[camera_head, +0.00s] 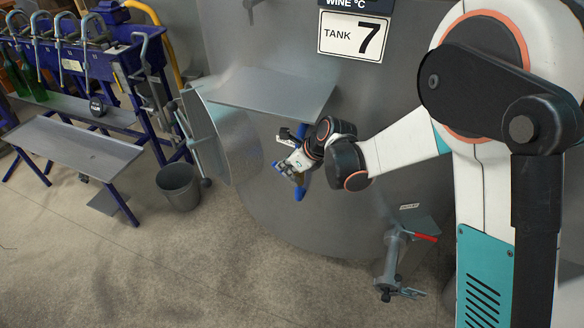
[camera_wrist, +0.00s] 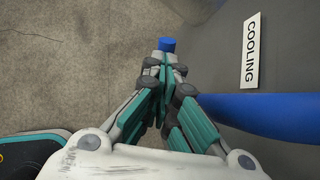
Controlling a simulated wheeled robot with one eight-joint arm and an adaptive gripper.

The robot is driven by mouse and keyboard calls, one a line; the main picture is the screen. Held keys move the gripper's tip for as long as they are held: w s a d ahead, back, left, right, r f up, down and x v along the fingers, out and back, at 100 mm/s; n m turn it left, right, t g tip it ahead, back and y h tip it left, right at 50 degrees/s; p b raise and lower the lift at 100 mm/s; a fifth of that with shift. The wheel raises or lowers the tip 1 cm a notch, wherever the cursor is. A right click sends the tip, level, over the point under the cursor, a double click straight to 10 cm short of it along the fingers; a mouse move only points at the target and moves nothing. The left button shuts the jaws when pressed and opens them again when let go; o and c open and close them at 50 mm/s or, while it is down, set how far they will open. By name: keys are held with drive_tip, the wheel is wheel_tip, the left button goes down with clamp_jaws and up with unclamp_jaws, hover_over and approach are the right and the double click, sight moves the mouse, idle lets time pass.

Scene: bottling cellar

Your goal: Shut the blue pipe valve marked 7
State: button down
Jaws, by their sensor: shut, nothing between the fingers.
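The tank (camera_head: 300,225) is large and grey, with a TANK 7 sign (camera_head: 355,36) on its front. A blue valve lever (camera_head: 300,193) points down beside my gripper (camera_head: 287,168), which is in front of the tank. In the wrist view my gripper (camera_wrist: 166,64) has its fingers together with nothing between them. A blue end piece (camera_wrist: 168,44) shows just past the fingertips; I cannot tell whether they touch. A blue bar (camera_wrist: 265,108) runs to the right, below a COOLING label (camera_wrist: 251,50). My gripper and wrist hide part of the valve.
A grey valve stand with a red handle (camera_head: 425,237) is low on the tank at right. A hinged metal plate (camera_head: 275,90) juts out above my gripper. A grey bucket (camera_head: 179,185) and a blue-framed filling bench (camera_head: 75,150) stand at left. Floor in front is clear.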

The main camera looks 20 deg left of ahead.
drive_tip(key=shift+h, duration=0.8)
drive_tip(key=shift+w+a+f+b, duration=0.1)
drive_tip(key=shift+a+f, duration=0.4)
drive_tip(key=shift+a, duration=0.2)
drive_tip(key=shift+a+f+b, duration=0.1)
drive_tip(key=shift+a+f, duration=0.35)
drive_tip(key=shift+a, duration=0.2)
drive_tip(key=shift+w+a+f+b, duration=0.1)
drive_tip(key=shift+a+f, duration=0.4)
drive_tip(key=shift+a, duration=0.2)
drive_tip(key=shift+d, duration=0.1)
